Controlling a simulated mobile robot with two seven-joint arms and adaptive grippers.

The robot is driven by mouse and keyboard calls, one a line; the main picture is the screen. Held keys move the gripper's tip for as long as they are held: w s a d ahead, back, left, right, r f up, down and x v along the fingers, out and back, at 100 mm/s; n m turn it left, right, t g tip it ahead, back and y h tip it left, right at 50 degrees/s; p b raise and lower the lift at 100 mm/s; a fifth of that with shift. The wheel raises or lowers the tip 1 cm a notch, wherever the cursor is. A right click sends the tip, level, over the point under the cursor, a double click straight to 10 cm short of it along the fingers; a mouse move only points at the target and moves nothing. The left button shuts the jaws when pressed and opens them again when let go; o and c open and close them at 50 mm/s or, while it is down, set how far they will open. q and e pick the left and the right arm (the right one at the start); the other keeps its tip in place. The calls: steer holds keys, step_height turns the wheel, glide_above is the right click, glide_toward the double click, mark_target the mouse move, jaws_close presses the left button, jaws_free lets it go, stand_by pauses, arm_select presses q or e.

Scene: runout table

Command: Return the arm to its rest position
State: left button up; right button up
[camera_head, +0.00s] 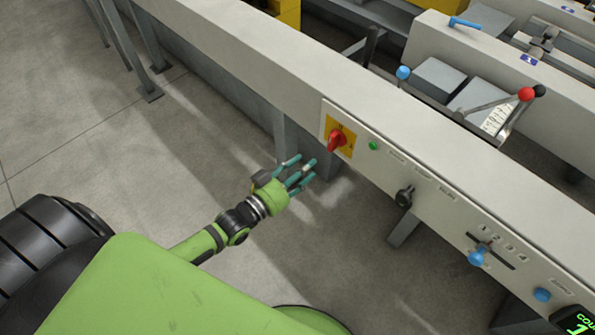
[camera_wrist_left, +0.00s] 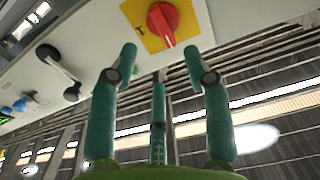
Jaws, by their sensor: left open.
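My left gripper (camera_head: 303,172) is open and empty, in front of the machine's long beige panel. Its teal fingers also show spread apart in the left wrist view (camera_wrist_left: 158,62). A red rotary switch on a yellow plate (camera_head: 337,140) is just right of the fingertips in the head view. In the left wrist view the red switch (camera_wrist_left: 163,22) appears beyond the fingertips, with a visible gap. My left arm (camera_head: 215,237) reaches in from the lower left. My right gripper is in neither view.
The panel carries a green button (camera_head: 373,145), a black knob (camera_head: 404,196), a blue-knobbed selector (camera_head: 477,256) and a blue button (camera_head: 542,295). A lever with a red ball (camera_head: 526,94) stands above. Grey floor (camera_head: 120,170) is open on the left; table legs stand behind.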

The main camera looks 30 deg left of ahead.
arm_select(q)
steer(key=shift+v, duration=0.9)
steer(key=s+a+f+g+y+p, duration=0.1)
steer(key=s+a+f+g+y, duration=0.2)
steer(key=f, duration=0.5)
steer(key=s+f+n+g+p, duration=0.1)
steer(key=s+f+g+p, duration=0.1)
steer(key=s+f, duration=0.45)
steer(key=s+a+f+g+y+p, duration=0.1)
steer(key=s+a+f+g+y, duration=0.15)
steer(key=f, duration=0.55)
steer(key=s+d+f+g+p, duration=0.1)
steer(key=s+f+g, duration=0.3)
steer(key=s, duration=0.8)
steer(key=s+d+f+g+p, duration=0.1)
steer(key=s+f+g, duration=0.3)
steer(key=s, duration=0.9)
steer(key=shift+d+f+y+p, duration=0.35)
steer(key=shift+d+f+p, duration=0.1)
steer(key=shift+f, duration=0.5)
steer(key=shift+g, duration=0.25)
steer(key=shift+c, duration=1)
steer(key=shift+w, duration=0.15)
